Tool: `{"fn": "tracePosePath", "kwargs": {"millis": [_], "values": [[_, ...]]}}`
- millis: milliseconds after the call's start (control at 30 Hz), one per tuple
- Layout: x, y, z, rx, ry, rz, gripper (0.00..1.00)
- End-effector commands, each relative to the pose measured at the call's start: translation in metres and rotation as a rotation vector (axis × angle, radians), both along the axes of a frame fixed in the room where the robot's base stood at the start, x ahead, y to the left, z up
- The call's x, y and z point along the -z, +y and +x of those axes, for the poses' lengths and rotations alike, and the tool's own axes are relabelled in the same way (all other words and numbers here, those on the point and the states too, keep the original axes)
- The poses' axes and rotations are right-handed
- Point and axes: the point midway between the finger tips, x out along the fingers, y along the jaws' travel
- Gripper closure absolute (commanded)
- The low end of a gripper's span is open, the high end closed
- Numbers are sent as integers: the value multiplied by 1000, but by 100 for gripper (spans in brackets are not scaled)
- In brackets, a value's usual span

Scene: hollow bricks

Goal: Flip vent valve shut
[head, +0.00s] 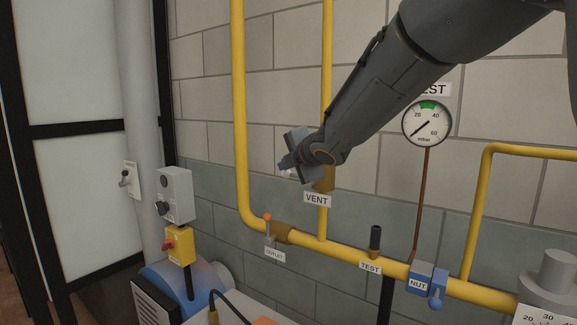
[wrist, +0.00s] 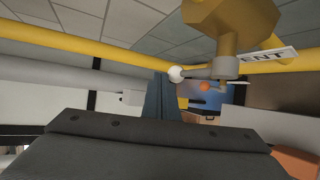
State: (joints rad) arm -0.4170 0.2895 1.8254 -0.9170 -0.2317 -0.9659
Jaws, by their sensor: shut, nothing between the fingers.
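The vent valve is a brass body (head: 325,181) on a vertical yellow pipe, above a VENT label (head: 317,199). My arm hides part of it in the head view. In the wrist view the brass body (wrist: 232,28) is large at upper right, and its grey lever ends in a white ball knob (wrist: 176,74). My gripper (head: 286,163) is beside the valve, to its left, and is shut and empty. In the wrist view its blue-grey fingers (wrist: 160,98) are together, close to the knob. Whether they touch it I cannot tell.
The outlet valve with an orange knob (head: 267,217) sits lower left on the yellow pipe. A test stub (head: 375,238), blue NUT fitting (head: 421,275) and round gauge (head: 427,123) are to the right. A grey switch box (head: 175,194) and blue motor (head: 180,287) are at left.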

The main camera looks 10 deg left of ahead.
Motion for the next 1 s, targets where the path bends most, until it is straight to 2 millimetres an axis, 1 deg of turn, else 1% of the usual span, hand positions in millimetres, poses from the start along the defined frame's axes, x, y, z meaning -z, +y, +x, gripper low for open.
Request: {"fn": "tracePosePath", "kwargs": {"millis": [533,667,833,1000], "values": [[1,0,0,1,0,0,100],[-2,0,-1,1,0,0,100],[-16,-1,-8,0,0,0,100],[-39,-2,-19,-2,0,0,100]]}}
